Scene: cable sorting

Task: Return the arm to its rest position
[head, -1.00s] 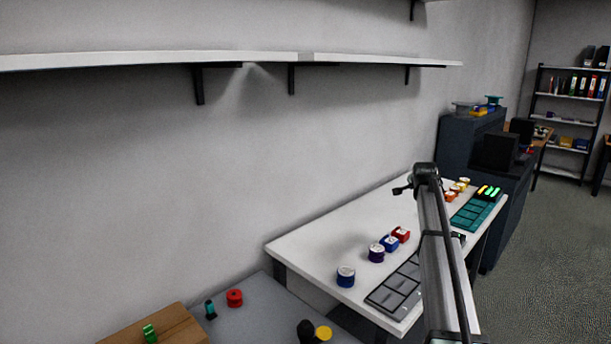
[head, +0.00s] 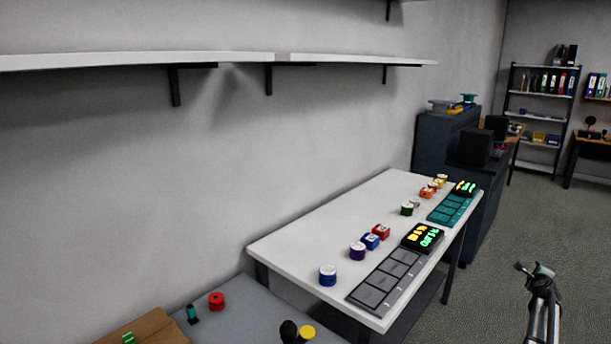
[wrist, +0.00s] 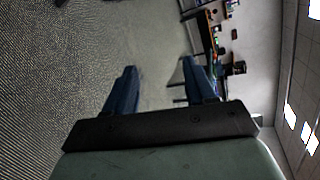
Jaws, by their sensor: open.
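My gripper (head: 534,270) is at the lower right of the head view, over the carpet to the right of the white table (head: 300,232) and clear of it. In the wrist view its two blue fingers (wrist: 158,82) stand apart with nothing between them. The carpet and the room lie beyond them, turned sideways. My arm rises from the bottom edge of the head view.
The table holds a grey tray (head: 369,294), a teal tray (head: 446,211), spools such as a blue one (head: 328,275), and lit displays (head: 423,237). A grey bench (head: 240,315) is at lower left. Dark cabinets (head: 440,140) stand behind. The carpet (head: 500,230) at right is open.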

